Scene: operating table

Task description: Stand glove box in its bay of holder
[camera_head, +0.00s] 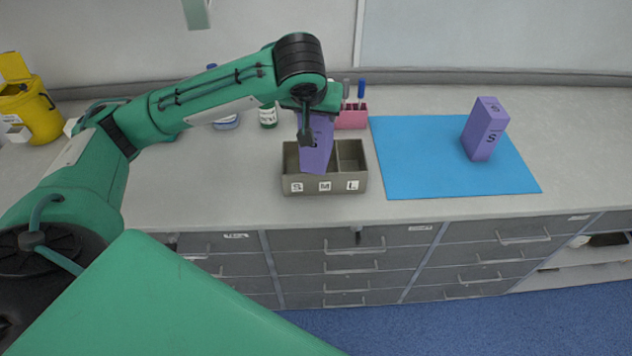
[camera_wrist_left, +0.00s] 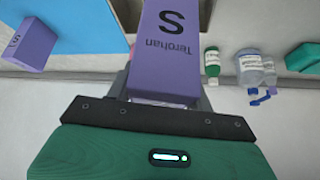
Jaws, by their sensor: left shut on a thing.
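My left gripper (camera_head: 306,128) is shut on a purple glove box (camera_head: 317,147) marked S. The box is held tilted over the grey holder (camera_head: 288,162), its lower end at the front middle, near the M label; I cannot tell whether it is inside a bay. The holder's bays are labelled S, M and L from left to right. In the left wrist view the held glove box (camera_wrist_left: 168,45) fills the top middle, showing "S" and "Terohan". A second purple box (camera_head: 483,130) marked S stands on the blue mat. My right gripper is not in view.
The blue mat (camera_head: 415,165) lies right of the holder. Behind the holder are a pink pen rack (camera_head: 352,118) with pens and a green bottle (camera_head: 268,117). A yellow bin (camera_head: 30,112) stands at the far left.

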